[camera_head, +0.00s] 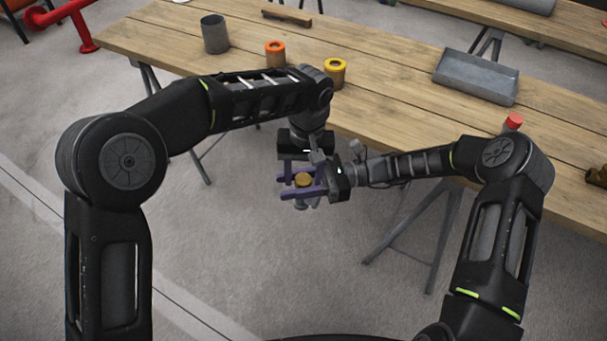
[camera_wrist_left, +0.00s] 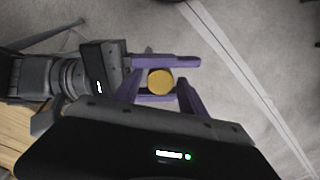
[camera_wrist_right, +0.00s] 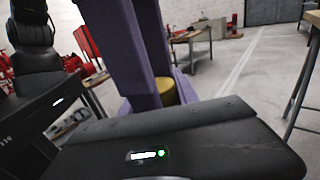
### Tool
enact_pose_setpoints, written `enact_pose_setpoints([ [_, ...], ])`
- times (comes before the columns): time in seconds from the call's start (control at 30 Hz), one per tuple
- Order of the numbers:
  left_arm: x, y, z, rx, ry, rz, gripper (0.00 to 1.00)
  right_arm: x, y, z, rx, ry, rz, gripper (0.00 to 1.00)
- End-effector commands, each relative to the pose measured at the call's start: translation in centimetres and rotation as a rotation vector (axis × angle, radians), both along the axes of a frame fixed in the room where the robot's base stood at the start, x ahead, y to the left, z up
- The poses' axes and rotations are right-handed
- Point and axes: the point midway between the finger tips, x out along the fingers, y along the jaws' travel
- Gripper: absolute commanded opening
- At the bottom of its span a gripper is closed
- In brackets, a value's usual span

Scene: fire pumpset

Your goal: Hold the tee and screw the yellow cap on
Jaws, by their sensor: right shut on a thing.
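A round golden-yellow cap (camera_head: 303,180) shows face up between the purple fingers in the head view, and in the left wrist view (camera_wrist_left: 160,82). A small grey part of the tee (camera_head: 298,204) shows just below; most of the tee is hidden by the fingers. My right gripper (camera_head: 301,181) comes in from the right, shut, with its fingers on either side of the piece. My left gripper (camera_wrist_left: 160,88) comes from the table side, its fingers on both sides of the cap with small gaps, seemingly open. The right wrist view shows the cap (camera_wrist_right: 166,91) partly behind a finger.
Both grippers are in front of the wooden table (camera_head: 400,110), over bare floor. On the table stand a grey cup (camera_head: 215,36), an orange-topped cylinder (camera_head: 275,55), a yellow-topped cylinder (camera_head: 335,74), a grey tray (camera_head: 476,78) and a red-topped piece (camera_head: 513,122).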

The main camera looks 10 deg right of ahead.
Motion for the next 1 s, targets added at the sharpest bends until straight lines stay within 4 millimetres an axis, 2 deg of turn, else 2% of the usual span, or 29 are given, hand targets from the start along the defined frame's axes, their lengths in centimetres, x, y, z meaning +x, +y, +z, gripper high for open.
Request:
enact_pose_setpoints([
  [0.27,0.0,0.0,0.2,0.0,-0.001,-0.001,0.56,0.0,0.0,0.1,0.002,-0.001,0.001,0.0],
  [0.63,-0.1,-0.4,4.5,-0.006,-0.004,-0.006,0.56,0.0,-0.2,-0.4,-0.008,0.003,-0.003,0.0],
  [0.93,-0.1,-0.2,4.6,-0.001,-0.001,-0.002,0.56,0.0,0.0,0.0,-0.001,0.0,0.0,0.0],
  [1.0,-0.1,-0.2,4.6,-0.001,0.0,-0.002,0.62,0.0,0.0,0.0,-0.001,0.0,0.0,0.0],
])
